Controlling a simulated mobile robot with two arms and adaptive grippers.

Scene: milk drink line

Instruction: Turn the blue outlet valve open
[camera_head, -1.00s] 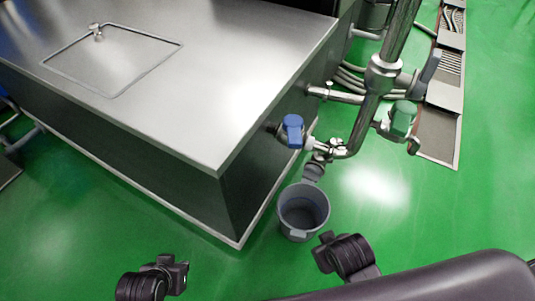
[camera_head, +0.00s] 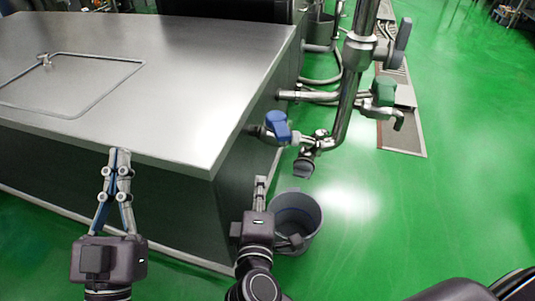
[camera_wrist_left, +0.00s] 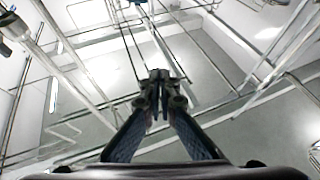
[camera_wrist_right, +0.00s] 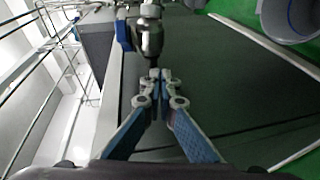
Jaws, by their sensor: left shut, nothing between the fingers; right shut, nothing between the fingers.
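The blue outlet valve (camera_head: 278,126) has a blue handle and sits on a short metal pipe at the right side of the steel tank. In the right wrist view its blue handle (camera_wrist_right: 124,34) shows at the top, beside a metal fitting. My right gripper (camera_head: 261,180) is shut and empty, below and a little left of the valve, apart from it. It also shows in the right wrist view (camera_wrist_right: 155,76). My left gripper (camera_head: 120,152) is shut and empty at the tank's front edge, far left of the valve. It also shows in the left wrist view (camera_wrist_left: 158,76).
The steel tank top (camera_head: 190,80) fills the left. A grey bucket (camera_head: 312,212) stands on the green floor behind my right gripper. A green-handled valve (camera_head: 384,91) and a vertical pipe (camera_head: 347,95) stand right of the blue valve.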

